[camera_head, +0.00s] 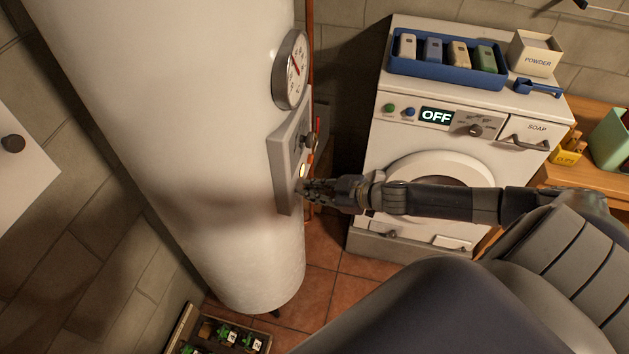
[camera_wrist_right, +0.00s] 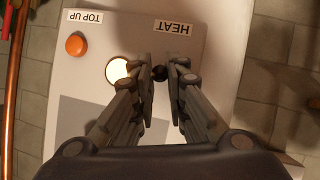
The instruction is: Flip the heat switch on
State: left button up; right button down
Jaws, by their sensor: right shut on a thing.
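The heat switch shows in the right wrist view as a small dark ball-tipped lever (camera_wrist_right: 160,73) below the label HEAT (camera_wrist_right: 173,27), which appears upside down. It sits on the grey control panel (camera_head: 285,160) on the side of the white boiler tank (camera_head: 190,120). My right gripper (camera_head: 308,188) is at the lower part of this panel. In the right wrist view its fingers (camera_wrist_right: 160,80) are closed on either side of the switch's ball. A round lamp (camera_wrist_right: 119,70) beside the switch glows pale yellow. My left gripper is not in view.
An orange button (camera_wrist_right: 75,43) sits by the TOP UP label (camera_wrist_right: 83,17). A round gauge (camera_head: 292,68) is above the panel. A washing machine (camera_head: 385,150) with an OFF display (camera_head: 436,116) stands to the right.

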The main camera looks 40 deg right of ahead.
jog(key=shift+w+r+g+h+p, duration=0.1)
jog(key=shift+r+g+h+p, duration=0.15)
jog(key=shift+g+h+p, duration=0.25)
dwell(0.4)
jog(key=c, duration=1.6)
grip_release()
jog(key=shift+o, duration=0.2)
jog(key=v, duration=1.2)
